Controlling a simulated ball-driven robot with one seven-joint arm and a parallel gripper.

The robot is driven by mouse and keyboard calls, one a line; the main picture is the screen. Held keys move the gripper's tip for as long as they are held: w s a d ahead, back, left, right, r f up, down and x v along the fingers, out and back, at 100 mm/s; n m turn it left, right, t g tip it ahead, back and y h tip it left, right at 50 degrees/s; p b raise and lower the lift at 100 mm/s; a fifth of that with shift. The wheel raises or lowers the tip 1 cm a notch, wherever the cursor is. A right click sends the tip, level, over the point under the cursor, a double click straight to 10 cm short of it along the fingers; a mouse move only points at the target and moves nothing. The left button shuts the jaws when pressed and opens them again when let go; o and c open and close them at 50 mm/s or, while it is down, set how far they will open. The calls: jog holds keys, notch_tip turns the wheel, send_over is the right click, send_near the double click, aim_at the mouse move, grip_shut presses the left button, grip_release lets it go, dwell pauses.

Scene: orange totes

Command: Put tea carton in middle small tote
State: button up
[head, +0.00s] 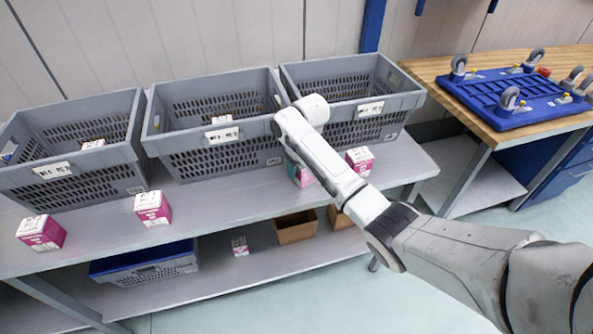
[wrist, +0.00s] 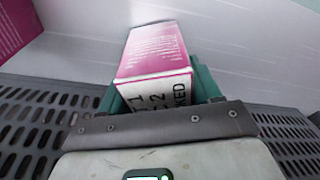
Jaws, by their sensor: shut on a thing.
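A pink and white tea carton (wrist: 158,50) is held between the green fingers of my gripper (wrist: 157,80) in the wrist view. In the head view the carton (head: 306,179) shows only partly beside my arm, with my gripper (head: 295,170) mostly hidden behind the arm. It is in front of the totes, near the grey bench top; I cannot tell whether it touches the bench. The middle small tote (head: 178,143) is grey, with perforated walls and a white label. A carton (head: 222,119) shows inside it.
Grey totes stand left (head: 20,178) and right (head: 340,120) of the middle one. Similar cartons stand on the bench front at far left (head: 41,233), centre left (head: 152,208) and right (head: 360,160). A wooden table (head: 480,125) with a blue wheeled frame (head: 515,98) is at right.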

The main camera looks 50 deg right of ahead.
jog(key=shift+f, duration=0.1)
jog(key=o, duration=1.2)
jog(key=r, duration=0.4)
jog(key=s+r, duration=0.1)
jog(key=r, duration=0.7)
jog(key=shift+s+a, duration=0.2)
jog(key=shift+s, duration=0.15)
